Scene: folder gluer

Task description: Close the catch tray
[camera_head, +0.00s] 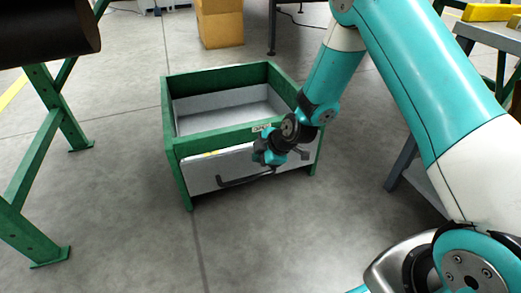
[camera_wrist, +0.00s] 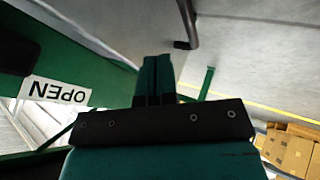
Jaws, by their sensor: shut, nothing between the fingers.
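The catch tray (camera_head: 235,166) has a light grey front panel with a dark bar handle (camera_head: 236,181), set in a green box frame (camera_head: 210,142) that is open at the top. In the head view my gripper (camera_head: 268,158) is at the front panel's right half, near the handle's right end; contact is unclear. In the wrist view my gripper (camera_wrist: 155,78) is shut and empty, with a dark bar (camera_wrist: 188,25), likely the handle, beyond its tips. An upside-down OPEN label (camera_wrist: 58,92) is on the green frame. How far the tray stands out is hard to tell.
A green machine leg (camera_head: 35,165) and a dark roller (camera_head: 50,30) are at the left. Cardboard boxes (camera_head: 220,25) stand behind the frame. A grey-topped bench (camera_head: 490,35) is at the right. The floor (camera_head: 260,245) in front of the tray is clear.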

